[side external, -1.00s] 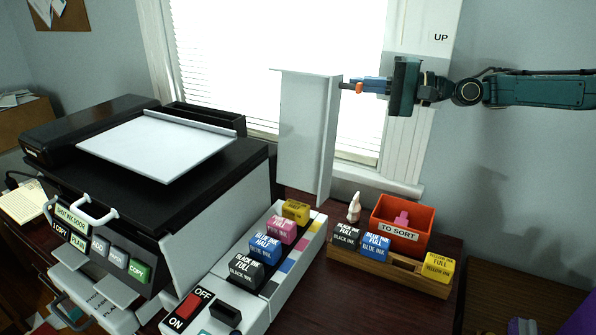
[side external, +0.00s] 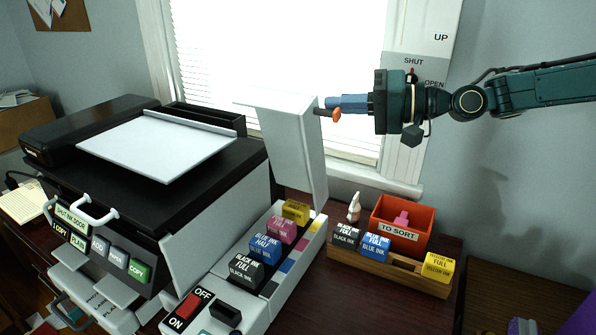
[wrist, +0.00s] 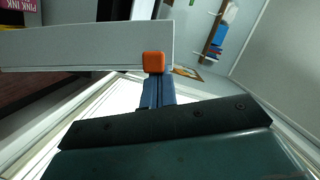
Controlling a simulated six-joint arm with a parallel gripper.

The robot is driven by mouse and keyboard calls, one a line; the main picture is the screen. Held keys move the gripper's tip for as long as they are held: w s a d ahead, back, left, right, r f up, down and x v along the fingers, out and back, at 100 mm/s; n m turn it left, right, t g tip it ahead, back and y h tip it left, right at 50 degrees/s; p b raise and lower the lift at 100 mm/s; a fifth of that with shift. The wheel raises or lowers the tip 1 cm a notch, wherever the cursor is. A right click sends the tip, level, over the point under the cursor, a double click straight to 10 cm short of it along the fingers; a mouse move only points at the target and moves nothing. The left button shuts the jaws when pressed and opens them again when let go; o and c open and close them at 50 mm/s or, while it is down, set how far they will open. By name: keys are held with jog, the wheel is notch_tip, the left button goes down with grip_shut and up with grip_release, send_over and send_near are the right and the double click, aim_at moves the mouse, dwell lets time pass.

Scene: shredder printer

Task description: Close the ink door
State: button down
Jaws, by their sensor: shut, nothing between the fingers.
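The ink door (side external: 298,140) is a light grey panel with a lip along its top, standing raised above the ink bay and tilted to the left. The ink bay (side external: 290,265) holds black, blue, pink and yellow cartridges in a row. My gripper (side external: 325,109) is shut and empty, with its orange-tipped fingers at the upper right edge of the door. In the wrist view the orange fingertip (wrist: 153,62) overlaps the grey door edge (wrist: 90,48) and appears to touch it.
A wooden rack (side external: 390,270) with cartridges and an orange "TO SORT" bin (side external: 400,222) stand right of the bay. The black printer (side external: 130,185) is at left. A window lies behind the door. A wall sign (side external: 425,65) reads UP, SHUT, OPEN.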

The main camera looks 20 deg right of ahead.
jog(key=s+a+f+n+t+h, duration=0.1)
jog(key=s+a+f+n+h, duration=0.2)
jog(key=s+a+f+n, duration=0.9)
notch_tip(320, 180, down, 14)
jog(key=s+a+m+t, duration=0.1)
jog(key=s+a, duration=0.1)
jog(key=shift+r, duration=0.25)
jog(key=shift+s+a+r, duration=0.1)
jog(key=s+d+r, duration=0.6)
jog(key=s, duration=0.1)
jog(key=shift+s, duration=0.35)
jog(key=shift+r+h, duration=0.1)
jog(key=shift+h, duration=0.2)
